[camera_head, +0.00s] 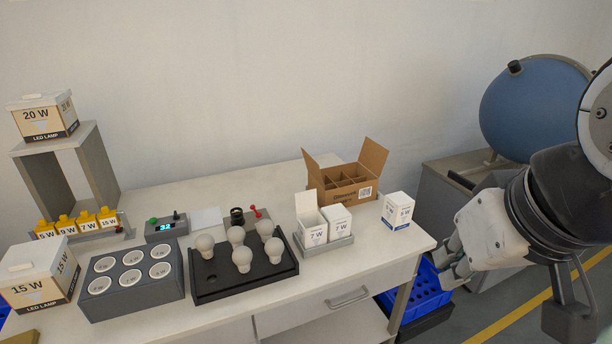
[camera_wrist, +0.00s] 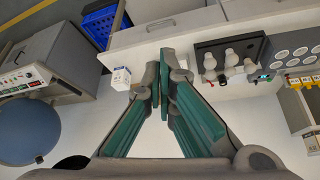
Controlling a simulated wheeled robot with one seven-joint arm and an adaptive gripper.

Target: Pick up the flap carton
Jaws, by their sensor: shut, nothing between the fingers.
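A small white carton with a raised open flap (camera_head: 309,222), marked 7 W, stands upright in a shallow grey tray (camera_head: 327,246) on the bench. A second 7 W carton (camera_head: 337,224) with a closed top stands beside it on the right. My gripper (camera_head: 447,262) is at the right, beyond the bench's right end and apart from the cartons. In the wrist view my gripper (camera_wrist: 165,66) has its green-padded fingers together at the tips, with nothing held. The flap carton cannot be made out in the wrist view; the fingers cover part of the bench.
An open brown divided box (camera_head: 345,188) stands behind the tray. A lone white carton (camera_head: 397,210) stands near the bench's right end and shows in the wrist view (camera_wrist: 121,78). A black bulb tray (camera_head: 245,275) lies left. A blue crate (camera_head: 426,290) sits below.

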